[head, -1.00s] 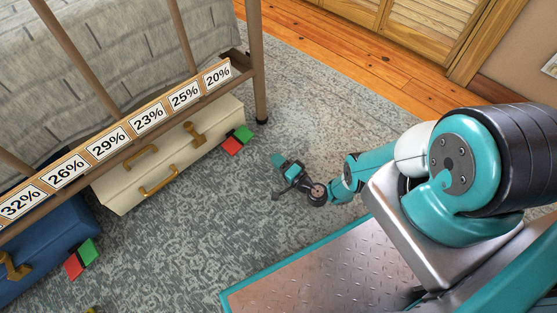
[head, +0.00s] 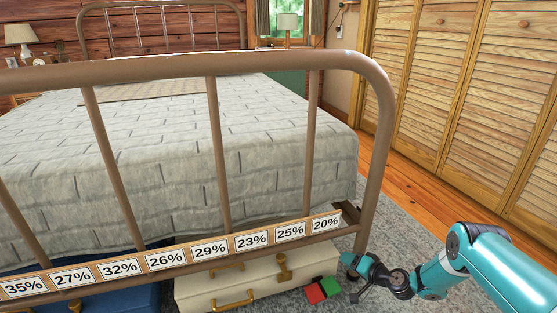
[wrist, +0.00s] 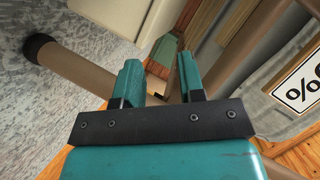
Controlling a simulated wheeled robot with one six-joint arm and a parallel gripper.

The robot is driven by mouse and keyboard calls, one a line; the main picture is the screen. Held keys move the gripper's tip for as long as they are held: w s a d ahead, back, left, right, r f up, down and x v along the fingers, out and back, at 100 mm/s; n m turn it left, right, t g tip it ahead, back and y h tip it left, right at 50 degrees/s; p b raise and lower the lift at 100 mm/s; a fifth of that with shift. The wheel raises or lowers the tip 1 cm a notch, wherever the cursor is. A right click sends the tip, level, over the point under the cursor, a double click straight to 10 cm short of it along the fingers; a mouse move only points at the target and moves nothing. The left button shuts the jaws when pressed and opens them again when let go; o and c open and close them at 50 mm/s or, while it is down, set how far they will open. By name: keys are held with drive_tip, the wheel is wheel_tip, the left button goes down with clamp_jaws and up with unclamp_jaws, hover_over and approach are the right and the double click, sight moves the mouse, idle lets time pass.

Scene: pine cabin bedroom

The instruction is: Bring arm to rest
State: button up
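My teal and black arm (head: 480,262) reaches in from the lower right of the head view. My gripper (head: 352,276) is low by the bed's foot, close to the right bed post and just right of a red and green block pair (head: 322,289). In the wrist view my gripper (wrist: 161,78) has its two teal fingers apart with nothing between them. Whether it touches the post or the blocks cannot be told.
The metal bed frame (head: 382,110) carries a row of percentage labels (head: 210,248). A cream case (head: 240,287) and a blue case (head: 120,300) lie under it. Louvered closet doors (head: 430,85) stand at right, with wooden floor (head: 420,205) and grey carpet before them.

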drive_tip(key=s+r+n+g+h, duration=0.3)
drive_tip(key=r+n+g, duration=0.15)
drive_tip(key=r, duration=1.75)
drive_tip(key=s+d+r+g+h, duration=0.25)
drive_tip(key=s+r, duration=0.45)
drive_tip(key=s, duration=0.6)
drive_tip(key=s+d+r+g+h, duration=0.25)
drive_tip(key=s+r, duration=0.45)
drive_tip(key=s, duration=0.6)
drive_tip(key=s+a+r+n+g+y+p, duration=0.1)
drive_tip(key=s+a+r+n+y+p, duration=0.2)
drive_tip(key=s+a+r, duration=0.4)
drive_tip(key=s+a+r+n+g+y+p, duration=0.1)
drive_tip(key=s+a+r+n+p, duration=0.35)
drive_tip(key=a+r, duration=0.4)
wheel_tip(320, 180, up, 38)
drive_tip(key=d+m+p, duration=0.1)
drive_tip(key=d+p, duration=0.1)
drive_tip(key=p, duration=3.5)
drive_tip(key=shift+w+p, duration=0.15)
drive_tip(key=shift+p, duration=0.15)
drive_tip(key=shift+f, duration=0.1)
